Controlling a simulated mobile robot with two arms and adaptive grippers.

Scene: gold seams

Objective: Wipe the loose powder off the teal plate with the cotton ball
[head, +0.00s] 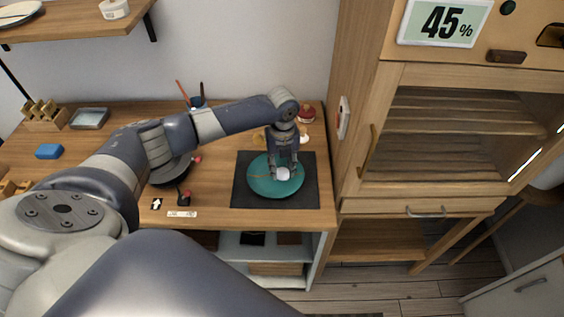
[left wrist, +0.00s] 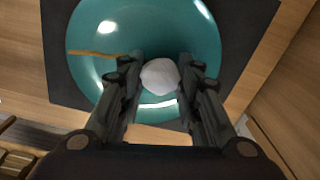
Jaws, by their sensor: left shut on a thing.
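The teal plate (head: 262,187) lies on a dark square mat (head: 308,193) near the right end of the wooden bench. A gold-brown line (left wrist: 88,54) runs in from the plate's left rim in the left wrist view. My left gripper (head: 283,170) reaches down over the plate from above. It is shut on the white cotton ball (left wrist: 159,77), which also shows in the head view (head: 283,174). The ball is over the plate's near part; I cannot tell if it touches. I cannot make out loose powder. My right gripper is not in view.
A wooden cabinet (head: 358,210) with a glass door stands close to the bench's right end. A red-topped item (head: 306,114) sits behind the mat. A cup with brushes (head: 197,102) stands at the back.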

